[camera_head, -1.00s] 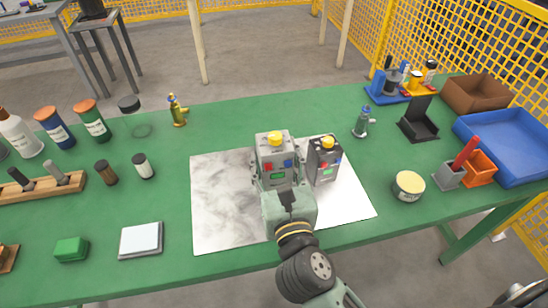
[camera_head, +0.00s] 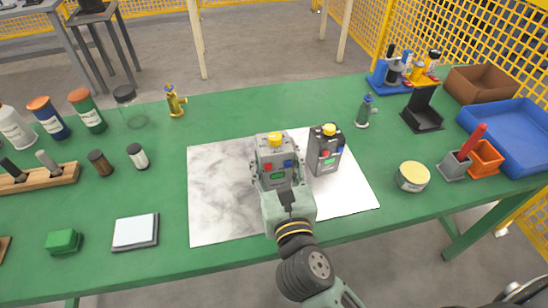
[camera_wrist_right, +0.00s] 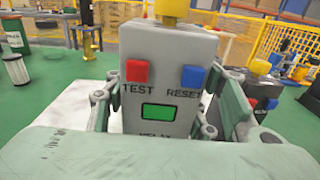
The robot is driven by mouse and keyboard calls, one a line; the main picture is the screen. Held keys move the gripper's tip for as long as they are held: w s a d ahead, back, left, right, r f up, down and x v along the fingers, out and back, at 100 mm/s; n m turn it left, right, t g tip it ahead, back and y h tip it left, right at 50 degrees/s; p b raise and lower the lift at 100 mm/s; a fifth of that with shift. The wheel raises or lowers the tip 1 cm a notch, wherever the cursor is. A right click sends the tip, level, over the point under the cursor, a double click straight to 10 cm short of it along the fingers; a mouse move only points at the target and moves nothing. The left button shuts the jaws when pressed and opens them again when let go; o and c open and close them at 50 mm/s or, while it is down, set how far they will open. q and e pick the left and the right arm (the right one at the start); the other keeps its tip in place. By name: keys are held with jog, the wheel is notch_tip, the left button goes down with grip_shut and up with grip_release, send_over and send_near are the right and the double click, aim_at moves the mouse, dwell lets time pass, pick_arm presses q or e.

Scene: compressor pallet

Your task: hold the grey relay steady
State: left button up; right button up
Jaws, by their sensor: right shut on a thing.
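The grey relay (camera_head: 274,150) stands upright on the white marbled sheet (camera_head: 220,205) on the green table. It has a yellow knob on top, a red and a blue button and a green display. My right gripper (camera_head: 275,178) is shut on its sides from the front, hiding its lower part. In the right wrist view, the relay (camera_wrist_right: 165,65) fills the middle between the fingers, with "TEST" and "RESET" under its buttons. The display is lit green there. Its base is hidden. My left gripper is not in view.
A darker relay-like box (camera_head: 324,152) with a yellow knob stands close to the right. A yellow tin (camera_head: 412,177), a grey-green bottle-like fitting (camera_head: 366,110) and a blue tray (camera_head: 515,140) are farther right. A green block (camera_head: 64,241) and a white pad (camera_head: 135,231) lie front left.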

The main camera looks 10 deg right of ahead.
aim_at(273, 176)
jog(key=shift+f+b, duration=0.4)
jog(key=shift+f, duration=0.25)
jog(key=shift+f+b, duration=0.95)
jog(key=shift+f, duration=0.2)
jog(key=shift+f+b, duration=0.8)
jog(key=shift+f, duration=0.15)
jog(key=shift+r, duration=0.1)
